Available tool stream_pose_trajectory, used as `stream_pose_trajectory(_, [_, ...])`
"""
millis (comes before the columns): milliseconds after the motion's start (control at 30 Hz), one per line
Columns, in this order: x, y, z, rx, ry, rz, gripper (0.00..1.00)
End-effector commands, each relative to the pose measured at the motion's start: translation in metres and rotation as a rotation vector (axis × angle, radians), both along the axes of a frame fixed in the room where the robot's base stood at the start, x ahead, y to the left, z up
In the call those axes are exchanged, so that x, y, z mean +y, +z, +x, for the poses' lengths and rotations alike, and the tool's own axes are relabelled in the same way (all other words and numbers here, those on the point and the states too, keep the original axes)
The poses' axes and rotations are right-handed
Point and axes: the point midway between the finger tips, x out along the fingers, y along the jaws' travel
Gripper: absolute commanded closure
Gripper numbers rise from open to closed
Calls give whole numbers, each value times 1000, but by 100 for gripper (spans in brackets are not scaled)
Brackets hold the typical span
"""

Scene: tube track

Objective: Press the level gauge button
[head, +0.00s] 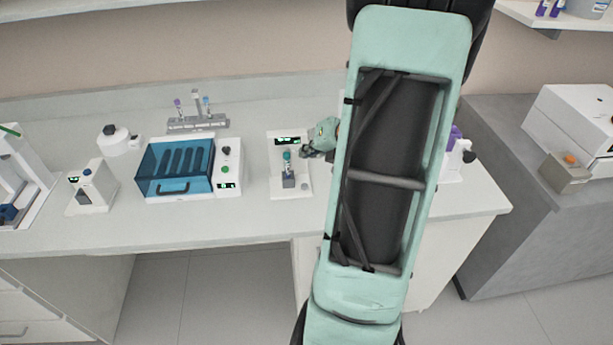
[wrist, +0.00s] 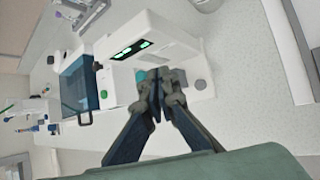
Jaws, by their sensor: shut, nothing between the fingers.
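A white device with a lit green display, which looks like the level gauge (head: 276,180), stands on the bench in the head view. It also shows in the wrist view (wrist: 168,37). A tube with a teal cap (head: 287,155) stands upright in its small grey holder. In the wrist view the gripper (wrist: 158,74) hides part of the base. I cannot tell whether it touches.
A blue-lidded machine (head: 177,168) stands left of the device, with a tube rack (head: 198,124) behind it. A smaller white device (head: 92,187) is farther left. My arm covers the bench to the right. The bench front is clear.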

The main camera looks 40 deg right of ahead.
Motion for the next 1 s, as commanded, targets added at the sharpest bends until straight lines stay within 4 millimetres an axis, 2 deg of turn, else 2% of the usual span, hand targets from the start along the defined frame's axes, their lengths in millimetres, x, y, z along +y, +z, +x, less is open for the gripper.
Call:
stream_pose_trajectory(567, [2,-4,1,-3,-13,25,100])
stream_pose_trajectory(767, [2,-20,1,-3,-13,25,100])
stream_pose_trajectory(1000, [2,-50,1,-3,-13,25,100])
